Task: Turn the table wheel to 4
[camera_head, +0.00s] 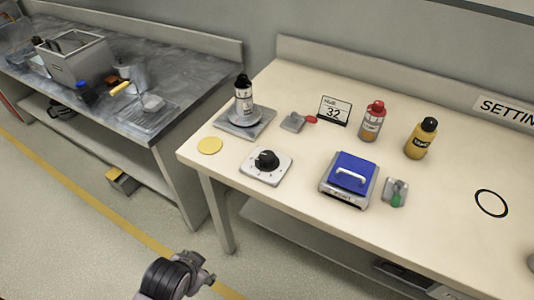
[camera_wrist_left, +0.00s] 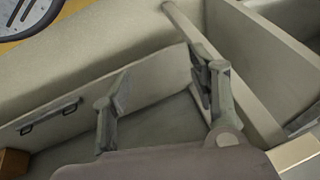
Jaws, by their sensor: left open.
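The likely table wheel is a black knob (camera_head: 266,158) on a square white plate (camera_head: 258,175) with small dark marks, near the table's front left. Its marks and the setting it points to are too small to read. My left gripper (camera_head: 208,274) is low in front of the table, below and left of the knob and well apart from it. In the left wrist view my left gripper (camera_wrist_left: 158,90) has its two fingers spread with nothing between them. The knob cannot be made out in that view. My right gripper is not in view.
Around the knob on the cream table (camera_head: 320,225) are a yellow disc (camera_head: 209,145), a scale with a bottle (camera_head: 244,100), a small grey part with a red handle (camera_head: 293,122), a "32" sign (camera_head: 335,110) and a blue-topped device (camera_head: 351,173). A grey bench (camera_head: 180,70) stands left.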

